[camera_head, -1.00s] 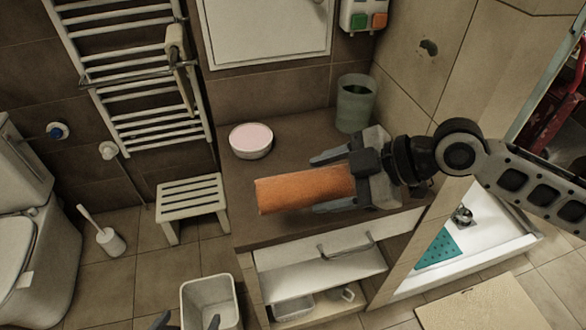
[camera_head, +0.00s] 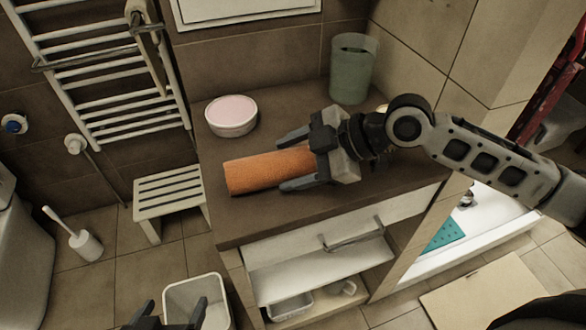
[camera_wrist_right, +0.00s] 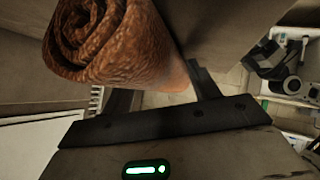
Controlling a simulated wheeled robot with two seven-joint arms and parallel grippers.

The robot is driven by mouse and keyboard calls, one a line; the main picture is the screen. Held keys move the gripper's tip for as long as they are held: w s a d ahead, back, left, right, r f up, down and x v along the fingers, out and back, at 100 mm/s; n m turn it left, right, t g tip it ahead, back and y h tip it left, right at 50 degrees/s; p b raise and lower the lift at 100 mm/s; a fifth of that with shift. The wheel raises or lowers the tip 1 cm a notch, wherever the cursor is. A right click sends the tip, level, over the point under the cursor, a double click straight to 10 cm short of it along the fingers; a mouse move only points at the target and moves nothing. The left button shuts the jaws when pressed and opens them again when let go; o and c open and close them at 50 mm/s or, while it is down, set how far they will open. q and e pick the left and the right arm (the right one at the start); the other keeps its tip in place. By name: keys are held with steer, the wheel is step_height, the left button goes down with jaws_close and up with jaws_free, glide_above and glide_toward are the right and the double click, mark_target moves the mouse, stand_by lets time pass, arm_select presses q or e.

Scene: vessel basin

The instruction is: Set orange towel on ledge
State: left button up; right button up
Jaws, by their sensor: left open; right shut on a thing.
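A rolled orange towel (camera_head: 268,170) is at the brown ledge (camera_head: 240,218) above the white drawer. It lies lengthwise from left to right, over the ledge's left and middle part. My right gripper (camera_head: 292,160) comes in from the right and is shut on the towel's right end. In the right wrist view the towel (camera_wrist_right: 112,40) shows its spiral end between the fingers (camera_wrist_right: 160,85). I cannot tell whether the towel touches the ledge or is just above it. My left gripper (camera_head: 172,318) is open and empty at the bottom edge, in front of a white bin.
A round white tub with a pink top (camera_head: 231,116) stands behind the towel. A green cup (camera_head: 352,68) stands at the back right. The white bin (camera_head: 197,296) and slatted stool (camera_head: 168,194) are on the floor at left. The ledge's front strip is clear.

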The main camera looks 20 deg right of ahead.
steer(key=o, duration=1.1)
steer(key=shift+d, duration=0.1)
steer(key=shift+s+d+r, duration=0.15)
steer(key=shift+d+r, duration=0.05)
steer(key=shift+d, duration=0.1)
steer(key=shift+b+v, duration=0.4)
steer(key=shift+v, duration=5.1)
steer(key=shift+a+r, duration=0.1)
steer(key=shift+r, duration=0.05)
